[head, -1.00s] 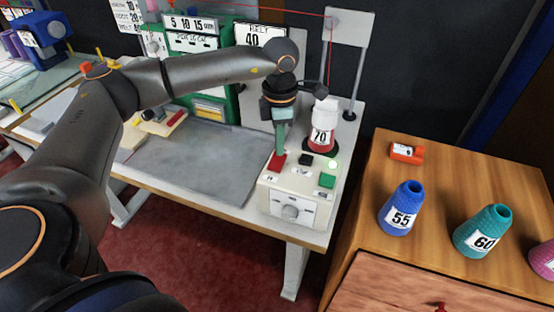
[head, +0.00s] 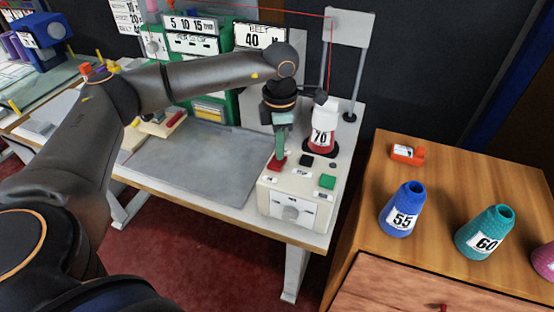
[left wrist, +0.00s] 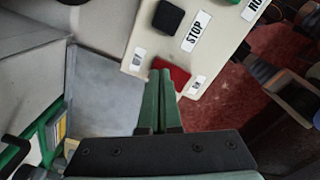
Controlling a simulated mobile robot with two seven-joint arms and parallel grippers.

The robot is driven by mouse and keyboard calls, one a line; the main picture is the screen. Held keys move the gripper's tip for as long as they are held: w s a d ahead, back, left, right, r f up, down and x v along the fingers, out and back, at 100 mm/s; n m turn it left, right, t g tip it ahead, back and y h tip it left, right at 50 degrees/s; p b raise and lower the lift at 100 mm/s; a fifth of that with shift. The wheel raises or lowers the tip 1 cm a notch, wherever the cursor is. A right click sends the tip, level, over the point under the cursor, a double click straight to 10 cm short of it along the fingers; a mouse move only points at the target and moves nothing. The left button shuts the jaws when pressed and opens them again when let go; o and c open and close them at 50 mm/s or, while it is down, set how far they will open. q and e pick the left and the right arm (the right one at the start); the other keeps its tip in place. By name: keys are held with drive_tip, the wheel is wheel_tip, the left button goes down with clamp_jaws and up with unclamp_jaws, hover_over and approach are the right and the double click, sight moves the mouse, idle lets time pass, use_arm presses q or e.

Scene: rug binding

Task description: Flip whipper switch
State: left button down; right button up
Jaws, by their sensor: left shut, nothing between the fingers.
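A cream control box (head: 281,208) stands at the table's right front corner. A red rocker switch (head: 276,165) is at the left of its top, and shows also in the left wrist view (left wrist: 178,75). My left gripper (head: 279,154) points down with its green fingers shut and empty. Its fingertips are at the red switch and appear to touch it. They partly hide the switch, so I cannot tell its exact tilt. A black button (head: 307,160) labelled STOP in the wrist view, a green button (head: 327,181) and a dark round lamp (head: 333,166) share the box top.
A cone of thread marked 70 (head: 322,138) stands close behind the box. A grey plate (head: 195,165) lies left of it. Cones marked 55 (head: 402,210) and 60 (head: 484,232) stand on the wooden cabinet at right, with a small orange item (head: 407,153).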

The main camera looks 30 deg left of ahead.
use_arm(q)
wheel_tip(320, 180, up, 7)
drive_tip(key=p, duration=0.4)
drive_tip(key=shift+p, duration=0.4)
idle(0.4)
